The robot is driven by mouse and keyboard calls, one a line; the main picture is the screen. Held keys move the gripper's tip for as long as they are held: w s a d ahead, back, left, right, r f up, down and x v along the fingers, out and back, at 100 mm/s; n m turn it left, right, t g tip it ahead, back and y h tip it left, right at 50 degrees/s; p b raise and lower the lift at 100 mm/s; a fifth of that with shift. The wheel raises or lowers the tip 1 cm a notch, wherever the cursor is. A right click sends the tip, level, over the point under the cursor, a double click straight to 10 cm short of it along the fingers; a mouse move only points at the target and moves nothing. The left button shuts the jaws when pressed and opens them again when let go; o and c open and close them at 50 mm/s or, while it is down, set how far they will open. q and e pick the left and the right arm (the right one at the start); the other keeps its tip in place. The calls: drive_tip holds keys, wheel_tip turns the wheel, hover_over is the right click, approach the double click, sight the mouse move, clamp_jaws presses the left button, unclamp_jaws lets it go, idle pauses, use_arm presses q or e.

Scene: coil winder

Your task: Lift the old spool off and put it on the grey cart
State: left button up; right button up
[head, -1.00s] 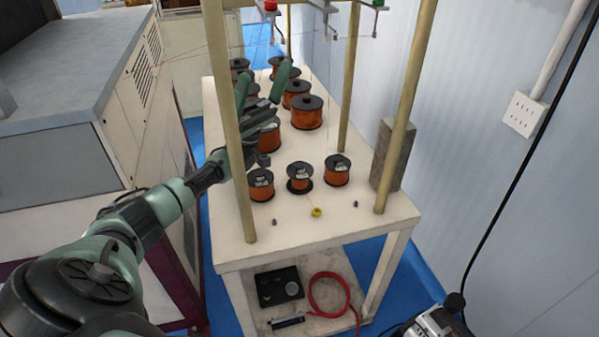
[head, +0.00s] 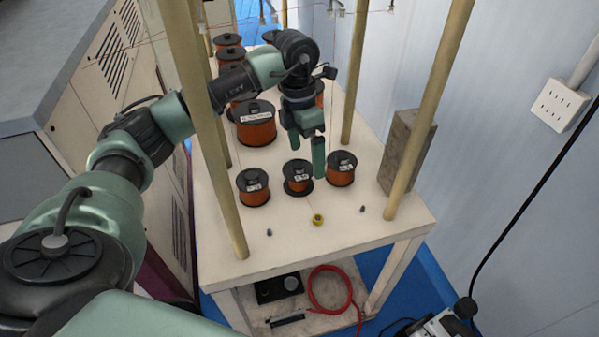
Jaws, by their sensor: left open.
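Three small copper-wire spools with black flanges stand in the front row on a white table (head: 285,235): a left one (head: 254,188), a middle one (head: 298,178) and a right one (head: 341,169). I cannot tell which is the old spool. My left gripper (head: 307,162) points down above and behind the middle and right spools, open, with nothing seen between its fingers. Larger spools stand behind, one labelled (head: 255,124), some partly hidden by my left arm. The grey cart is not in view. My right gripper is not in view.
Wooden posts (head: 428,110) rise from the table, with a grey block (head: 405,150) by the right one. A red hose coil (head: 330,288) and black box (head: 278,287) lie on the lower shelf. A cabinet stands left.

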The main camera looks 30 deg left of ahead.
sight(298, 163)
use_arm(q)
drive_tip(key=a, duration=0.1)
drive_tip(key=y, duration=0.1)
drive_tip(key=a, duration=0.1)
drive_tip(key=shift+w+a+f+y, duration=0.3)
drive_tip(key=shift+w+a, duration=0.05)
drive_tip(key=shift+w, duration=0.05)
drive_tip(key=shift+s+f, duration=0.25)
drive_tip(key=shift+f, duration=0.05)
drive_tip(key=f, duration=0.3)
drive_tip(key=shift+s+d+p, duration=0.1)
drive_tip(key=shift+s+p, duration=0.1)
drive_tip(key=shift+p, duration=0.2)
wheel_tip(298, 163, down, 2)
drive_tip(key=shift+w+d+f, duration=0.1)
drive_tip(key=shift+w+f, duration=0.05)
drive_tip(key=shift+f, duration=0.45)
drive_tip(key=c, duration=1.5)
drive_tip(key=shift+c, duration=0.3)
drive_tip(key=shift+w+r, duration=0.1)
drive_tip(key=shift+r, duration=0.35)
wheel_tip(298, 163, up, 9)
drive_tip(key=shift+r+b, duration=0.1)
drive_tip(key=shift+b, duration=0.2)
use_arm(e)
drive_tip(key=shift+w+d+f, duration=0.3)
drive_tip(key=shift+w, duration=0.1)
